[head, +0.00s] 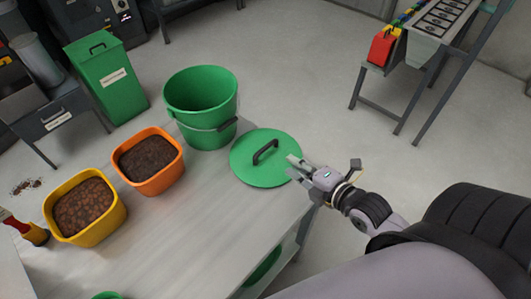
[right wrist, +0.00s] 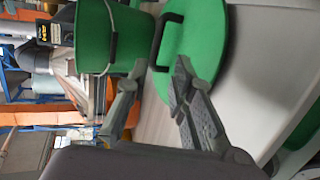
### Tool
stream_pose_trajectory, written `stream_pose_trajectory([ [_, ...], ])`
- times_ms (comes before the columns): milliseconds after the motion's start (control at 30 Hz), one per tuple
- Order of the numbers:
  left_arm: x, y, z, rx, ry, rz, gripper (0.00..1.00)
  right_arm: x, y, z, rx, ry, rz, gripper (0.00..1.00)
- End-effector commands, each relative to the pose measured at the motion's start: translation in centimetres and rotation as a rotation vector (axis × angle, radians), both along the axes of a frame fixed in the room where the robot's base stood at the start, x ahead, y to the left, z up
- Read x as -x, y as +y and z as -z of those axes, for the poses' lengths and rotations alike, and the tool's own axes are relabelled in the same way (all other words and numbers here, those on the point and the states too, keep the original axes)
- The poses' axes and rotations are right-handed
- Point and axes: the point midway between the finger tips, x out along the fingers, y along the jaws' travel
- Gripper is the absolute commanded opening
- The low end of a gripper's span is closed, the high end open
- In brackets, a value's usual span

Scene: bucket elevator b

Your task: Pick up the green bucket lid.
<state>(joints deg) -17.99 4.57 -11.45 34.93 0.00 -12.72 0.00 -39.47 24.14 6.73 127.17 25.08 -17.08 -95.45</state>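The green bucket lid (head: 249,170) lies flat on the grey table with its dark handle (head: 265,152) on top. It also shows in the right wrist view (right wrist: 215,40). My right gripper (head: 295,165) is at the lid's right edge in the head view, its fingers pointing toward the handle. In the right wrist view my right gripper (right wrist: 152,85) has its fingers spread, with nothing held between them. The handle lies just beyond the fingertips. I cannot tell whether a finger touches the lid. My left gripper is not in view.
A green bucket (head: 200,100) stands behind the lid on the table (head: 190,225). An orange tub (head: 150,185) and a yellow tub (head: 112,222), both with brown contents, stand to the left. A green bin (head: 105,85) stands beyond the table. The table's front middle is clear.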

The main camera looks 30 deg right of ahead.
Motion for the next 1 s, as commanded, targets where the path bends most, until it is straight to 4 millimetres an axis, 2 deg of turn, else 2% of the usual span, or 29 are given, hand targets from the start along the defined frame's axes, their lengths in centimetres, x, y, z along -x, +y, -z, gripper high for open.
stream_pose_trajectory([
  [33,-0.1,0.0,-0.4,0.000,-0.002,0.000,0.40,-1.0,0.2,0.0,-0.002,-0.004,0.001,0.22],
  [200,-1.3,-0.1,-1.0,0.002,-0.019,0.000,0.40,-3.7,0.7,1.0,-0.003,-0.003,0.000,0.22],
  [400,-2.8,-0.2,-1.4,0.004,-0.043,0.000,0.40,-5.5,1.0,1.9,0.000,0.000,-0.001,0.22],
  [567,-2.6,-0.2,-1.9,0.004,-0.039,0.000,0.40,-6.6,1.3,2.0,-0.004,0.000,0.000,0.22],
  [800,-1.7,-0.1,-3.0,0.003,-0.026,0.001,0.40,-9.8,2.1,3.0,-0.003,0.000,0.001,0.22],
  [1000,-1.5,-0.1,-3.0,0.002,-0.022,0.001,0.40,-10.5,2.2,3.5,0.000,0.001,-0.001,0.22],
])
